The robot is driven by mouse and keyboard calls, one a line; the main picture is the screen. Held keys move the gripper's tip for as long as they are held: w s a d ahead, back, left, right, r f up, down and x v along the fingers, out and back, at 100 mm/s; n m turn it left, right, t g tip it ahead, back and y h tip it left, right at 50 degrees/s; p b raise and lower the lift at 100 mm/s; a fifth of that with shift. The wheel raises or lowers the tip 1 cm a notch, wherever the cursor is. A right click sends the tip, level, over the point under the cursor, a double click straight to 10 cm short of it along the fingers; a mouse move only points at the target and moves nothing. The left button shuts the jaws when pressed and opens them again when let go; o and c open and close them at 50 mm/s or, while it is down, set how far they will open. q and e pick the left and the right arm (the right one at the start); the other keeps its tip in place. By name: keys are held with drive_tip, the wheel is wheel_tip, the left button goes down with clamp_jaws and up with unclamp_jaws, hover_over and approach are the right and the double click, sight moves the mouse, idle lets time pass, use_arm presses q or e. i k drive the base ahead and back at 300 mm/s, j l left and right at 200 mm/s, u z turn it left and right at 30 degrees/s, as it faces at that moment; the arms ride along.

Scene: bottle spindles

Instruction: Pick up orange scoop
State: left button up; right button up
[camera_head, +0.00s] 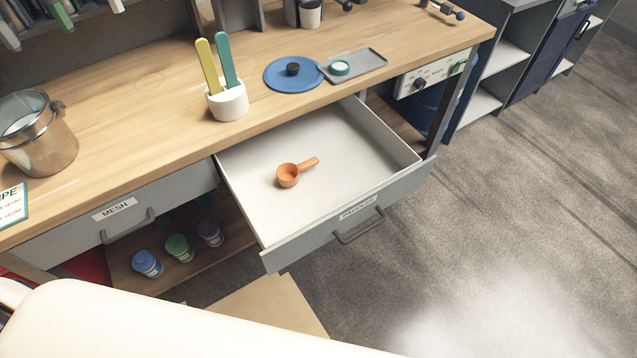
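An orange scoop (288,175) lies in an open white-lined drawer (350,150) under the wooden workbench. Its round cup is at the left and its short handle points to the upper right. Nothing touches it except the drawer floor. A large pale shape, which looks like part of my own arm or body, fills the lower left of the head view. Neither of my grippers can be seen.
On the workbench (130,120) stand a metal pail (45,145), a white holder (229,102) with yellow and teal paddles, a blue disc (292,82) and a grey tray (360,63). The MESH drawer (120,212) is shut. Several capped jars (180,248) stand below. Open floor lies right.

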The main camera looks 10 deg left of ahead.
sight(288, 174)
drive_tip(key=i+l+u, duration=0.1)
drive_tip(key=l+u, duration=0.45)
drive_tip(key=u, duration=0.2)
drive_tip(key=l+u, duration=0.75)
drive_tip(key=j, duration=0.1)
